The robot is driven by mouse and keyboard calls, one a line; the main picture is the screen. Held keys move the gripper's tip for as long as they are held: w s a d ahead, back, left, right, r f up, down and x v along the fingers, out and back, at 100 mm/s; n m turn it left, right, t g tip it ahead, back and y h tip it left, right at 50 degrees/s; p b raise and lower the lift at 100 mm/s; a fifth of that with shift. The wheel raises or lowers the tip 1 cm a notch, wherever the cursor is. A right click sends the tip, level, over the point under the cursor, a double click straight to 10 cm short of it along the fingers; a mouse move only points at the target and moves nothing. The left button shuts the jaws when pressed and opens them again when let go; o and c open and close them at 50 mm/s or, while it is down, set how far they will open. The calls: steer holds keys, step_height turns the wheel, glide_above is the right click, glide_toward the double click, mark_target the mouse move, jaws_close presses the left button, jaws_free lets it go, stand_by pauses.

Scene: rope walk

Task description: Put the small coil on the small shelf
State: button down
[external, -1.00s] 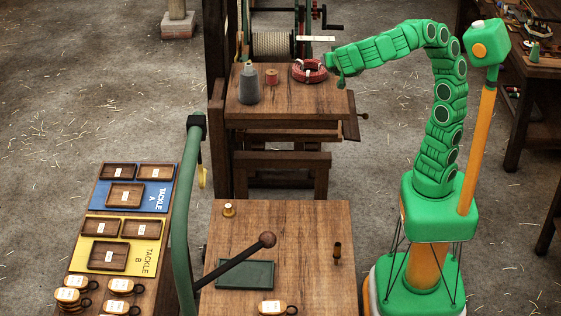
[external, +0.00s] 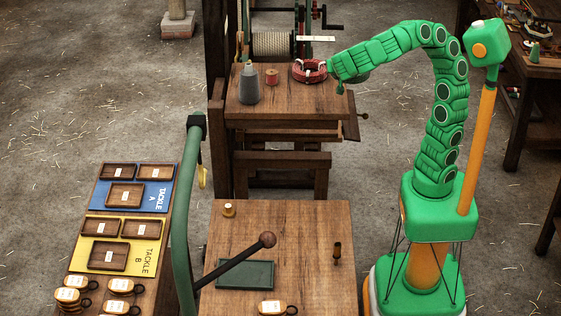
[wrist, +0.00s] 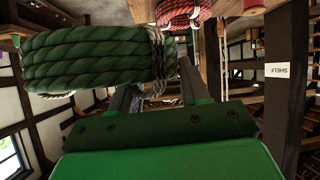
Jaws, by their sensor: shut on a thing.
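A green rope coil (wrist: 95,58) bound with pale twine fills the upper left of the wrist view. My gripper (wrist: 155,90) is shut on its bound end. In the external view my gripper (external: 338,75) is beside the right edge of the bench; the green coil cannot be told apart from my green arm there. A red rope coil (external: 298,73) lies on the bench just left of my gripper. It also shows in the wrist view (wrist: 178,10), beyond the green coil.
A nearer table (external: 310,225) carries a lever (external: 240,258). Open floor (external: 375,150) lies between the bench and my base.

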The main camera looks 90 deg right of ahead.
steer(key=shift+r+g, duration=0.1)
steer(key=shift+g, duration=0.2)
steer(key=shift+w, duration=0.25)
steer(key=w+d+f, duration=0.1)
steer(key=w+f, duration=0.2)
steer(key=w, duration=0.1)
steer(key=w+d+f, duration=0.1)
steer(key=w+f, duration=0.1)
steer(key=w, duration=0.2)
steer(key=w+d+f, duration=0.1)
steer(key=w+f, duration=0.2)
steer(key=w, duration=0.1)
steer(key=shift+d+f, duration=0.15)
steer(key=shift+f, duration=0.2)
steer(key=shift+w+d+f, duration=0.15)
steer(key=shift+w+f, duration=0.3)
steer(key=shift+f, duration=0.05)
steer(key=shift+w+f, duration=0.15)
steer(key=shift+f, duration=1.6)
